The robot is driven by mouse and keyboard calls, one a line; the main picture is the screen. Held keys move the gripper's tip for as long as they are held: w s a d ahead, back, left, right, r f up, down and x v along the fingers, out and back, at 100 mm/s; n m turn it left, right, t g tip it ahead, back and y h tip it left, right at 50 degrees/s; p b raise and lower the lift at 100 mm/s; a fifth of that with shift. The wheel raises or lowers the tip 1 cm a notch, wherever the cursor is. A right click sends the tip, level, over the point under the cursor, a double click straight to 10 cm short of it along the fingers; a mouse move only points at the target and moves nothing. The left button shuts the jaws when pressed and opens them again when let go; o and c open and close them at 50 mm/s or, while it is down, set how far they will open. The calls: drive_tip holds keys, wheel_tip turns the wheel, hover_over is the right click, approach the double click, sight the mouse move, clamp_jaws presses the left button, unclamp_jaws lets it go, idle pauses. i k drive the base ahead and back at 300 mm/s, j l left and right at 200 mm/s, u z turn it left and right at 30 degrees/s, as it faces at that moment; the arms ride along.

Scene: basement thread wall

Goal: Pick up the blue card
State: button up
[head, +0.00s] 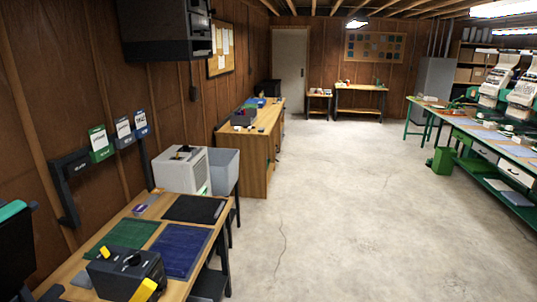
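A row of upright cards with white upper parts stands in a dark wall rack (72,185) on the left wall in the head view. The card at the right end (142,132) has a blue lower part. I cannot tell for sure which of the two bluish ones is the blue card. I do not make out my gripper in this view, and nothing touches the cards.
Below the rack, a wooden table (66,268) bears green, blue and black mats and a dark box (122,275) with yellow parts. A white machine (183,171) and a grey bin (224,165) stand behind it. The concrete floor (320,200) to the right is clear.

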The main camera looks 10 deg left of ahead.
sight(139, 116)
drive_tip(key=i+u, duration=0.15)
drive_tip(key=i, duration=0.85)
drive_tip(key=i+l+u, duration=0.15)
drive_tip(key=i, duration=0.8)
drive_tip(key=i+u, duration=0.4)
drive_tip(key=i+l+u, duration=0.1)
drive_tip(key=i+u, duration=0.25)
drive_tip(key=i+l+u, duration=0.15)
drive_tip(key=u, duration=0.25)
